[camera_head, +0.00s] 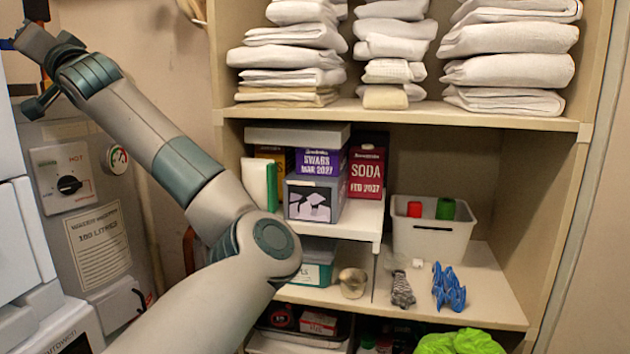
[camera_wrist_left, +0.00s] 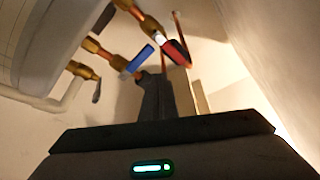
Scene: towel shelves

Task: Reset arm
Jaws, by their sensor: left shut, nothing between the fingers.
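My left arm crosses the left of the head view, bent at the elbow in front of the shelf unit. Its wrist end is raised at the upper left, against the wall by the water heater. My left gripper (camera_wrist_left: 155,82) shows in the wrist view as dark fingers close together, shut and empty. It points toward pipes with brass fittings (camera_wrist_left: 92,45) and valves with a blue handle (camera_wrist_left: 141,58) and a red handle (camera_wrist_left: 176,50). I cannot tell whether it touches them. My right gripper is in neither view.
The shelf unit (camera_head: 455,117) holds folded towels (camera_head: 510,70) above, boxes (camera_head: 366,172) and a white bin (camera_head: 432,235) below. The water heater (camera_head: 95,240) stands at left, near my forearm. My elbow is close to the shelf's left side.

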